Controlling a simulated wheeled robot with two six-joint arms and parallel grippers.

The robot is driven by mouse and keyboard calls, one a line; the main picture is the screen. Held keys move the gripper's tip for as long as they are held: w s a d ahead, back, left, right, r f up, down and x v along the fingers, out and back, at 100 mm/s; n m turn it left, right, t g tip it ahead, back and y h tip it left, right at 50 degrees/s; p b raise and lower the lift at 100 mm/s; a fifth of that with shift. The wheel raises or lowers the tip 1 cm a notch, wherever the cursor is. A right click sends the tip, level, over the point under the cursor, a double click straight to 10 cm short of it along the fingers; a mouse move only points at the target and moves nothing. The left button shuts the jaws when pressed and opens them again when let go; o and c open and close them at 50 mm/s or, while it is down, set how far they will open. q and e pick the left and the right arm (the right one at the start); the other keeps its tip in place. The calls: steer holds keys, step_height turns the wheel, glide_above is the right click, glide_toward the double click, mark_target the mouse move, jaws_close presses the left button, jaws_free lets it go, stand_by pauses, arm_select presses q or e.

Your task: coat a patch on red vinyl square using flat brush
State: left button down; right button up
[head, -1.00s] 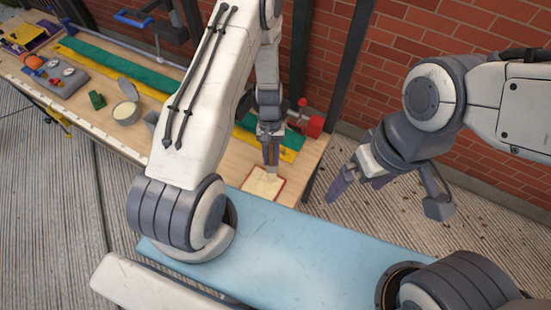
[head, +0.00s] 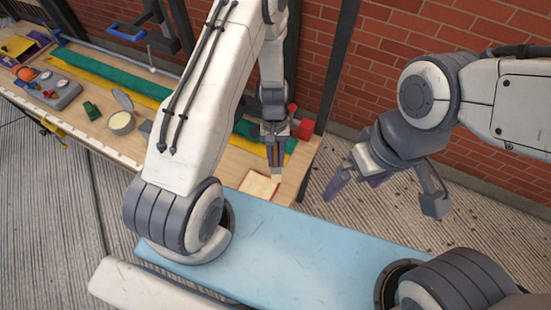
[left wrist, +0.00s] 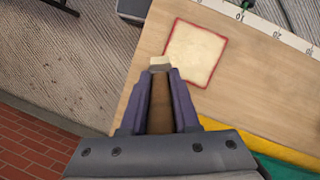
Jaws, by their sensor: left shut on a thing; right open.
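My left gripper (head: 274,155) is shut on the flat brush (left wrist: 160,105), which has a brown handle and pale bristles pointing away from the gripper. The red vinyl square (left wrist: 197,52) lies on the wooden bench; a cream coat covers most of it, leaving a thin red border. It also shows in the head view (head: 257,186). The bristles are by the square's edge, left of it in the wrist view; whether they touch anything is unclear. My right gripper (head: 355,182) is open and empty, off to the right of the bench.
An open tin (head: 121,122) of cream stuff stands on the bench (head: 215,165) with a small green object (head: 91,111) beside it. Green and yellow strips (head: 100,74) lie along the back. A red clamp-like tool (head: 303,127) is at the bench's right end.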

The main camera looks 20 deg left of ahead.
arm_select(q)
steer(key=shift+r+p, duration=0.6)
steer(key=shift+r, duration=0.55)
